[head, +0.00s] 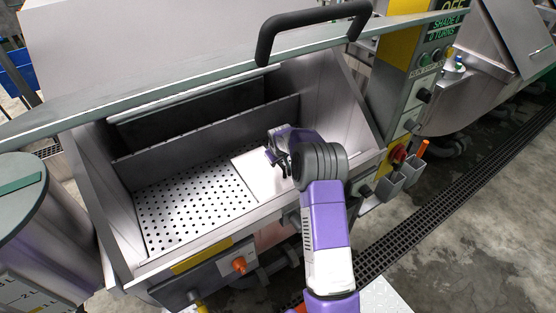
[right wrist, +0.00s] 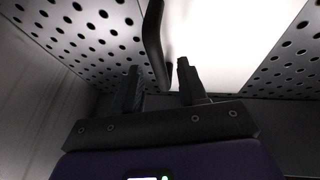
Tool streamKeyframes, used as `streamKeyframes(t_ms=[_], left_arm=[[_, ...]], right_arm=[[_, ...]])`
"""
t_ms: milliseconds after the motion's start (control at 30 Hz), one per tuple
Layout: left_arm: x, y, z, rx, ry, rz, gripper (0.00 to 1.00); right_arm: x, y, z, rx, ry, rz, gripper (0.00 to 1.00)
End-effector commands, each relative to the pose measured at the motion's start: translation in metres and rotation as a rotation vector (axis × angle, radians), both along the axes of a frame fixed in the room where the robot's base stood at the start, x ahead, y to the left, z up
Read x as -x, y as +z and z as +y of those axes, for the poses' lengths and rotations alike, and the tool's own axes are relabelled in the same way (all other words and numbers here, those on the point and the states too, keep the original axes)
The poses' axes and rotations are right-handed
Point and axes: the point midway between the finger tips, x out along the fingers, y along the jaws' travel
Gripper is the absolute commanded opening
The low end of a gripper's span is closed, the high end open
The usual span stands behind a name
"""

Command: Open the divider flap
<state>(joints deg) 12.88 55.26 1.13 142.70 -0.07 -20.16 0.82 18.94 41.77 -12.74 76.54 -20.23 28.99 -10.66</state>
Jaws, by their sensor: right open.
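A smooth, bright plate (head: 257,180), which looks like the divider flap, lies in the right part of the open steel trough beside a perforated plate (head: 190,205). The bright plate also fills the top middle of the right wrist view (right wrist: 225,35). My right gripper (head: 276,160) reaches down into the trough above the bright plate. In the right wrist view its two dark fingers (right wrist: 158,68) are apart. A dark curved bar (right wrist: 155,40), perhaps a handle, shows between and beyond the fingertips; I cannot tell whether they touch it. My left gripper is not in view.
The raised lid edge with a black handle (head: 312,20) spans above the trough. The trough's front rim (head: 215,235) lies under my right arm. A control panel (head: 425,75) and grey holders (head: 390,185) stand at the right. A grey drum (head: 20,200) stands at the left.

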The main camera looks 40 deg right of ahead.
Motion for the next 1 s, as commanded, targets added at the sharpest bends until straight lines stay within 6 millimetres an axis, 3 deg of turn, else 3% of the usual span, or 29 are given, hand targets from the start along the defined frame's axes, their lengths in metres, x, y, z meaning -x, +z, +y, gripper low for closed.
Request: streamKeyframes(t_ms=[167, 433, 833, 1000], left_arm=[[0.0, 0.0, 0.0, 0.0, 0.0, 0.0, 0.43], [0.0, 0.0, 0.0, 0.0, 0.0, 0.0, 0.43], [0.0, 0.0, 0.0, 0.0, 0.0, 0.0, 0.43], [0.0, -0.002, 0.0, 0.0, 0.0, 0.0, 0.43]], right_arm=[[0.0, 0.0, 0.0, 0.0, 0.0, 0.0, 0.39], [0.0, 0.0, 0.0, 0.0, 0.0, 0.0, 0.0], [-0.001, 0.001, 0.001, 0.007, 0.0, 0.001, 0.0], [-0.011, 0.007, 0.005, 0.047, 0.004, 0.004, 0.0]])
